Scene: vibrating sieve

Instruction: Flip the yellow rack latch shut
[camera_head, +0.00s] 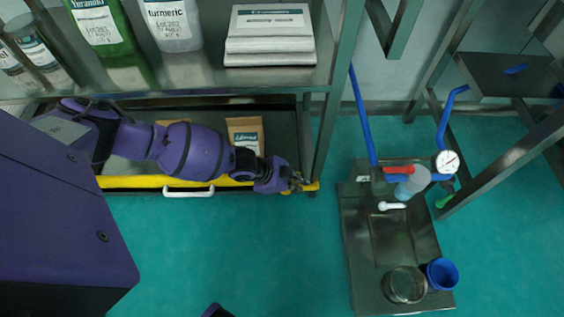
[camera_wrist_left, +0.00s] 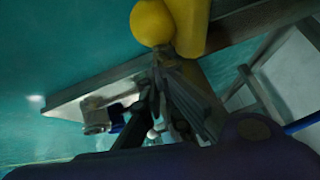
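The yellow rack latch (camera_head: 312,187) is at the right end of the yellow front bar of the lower rack shelf, by the rack post. In the left wrist view a round yellow knob (camera_wrist_left: 152,22) shows at the top, beside a yellow bar (camera_wrist_left: 190,25). My left gripper (camera_head: 292,184) is at the latch, at the right end of the bar. In the left wrist view its fingers (camera_wrist_left: 166,68) come together just below the knob, with nothing seen between them. Whether they touch the latch is hard to tell. My right gripper is not in view.
The upper shelf (camera_head: 200,75) holds bags and a stack of packets above my left arm. The lower shelf holds brown packets (camera_head: 245,133) behind the yellow bar (camera_head: 150,182) with its white handle (camera_head: 188,191). Floor between is clear.

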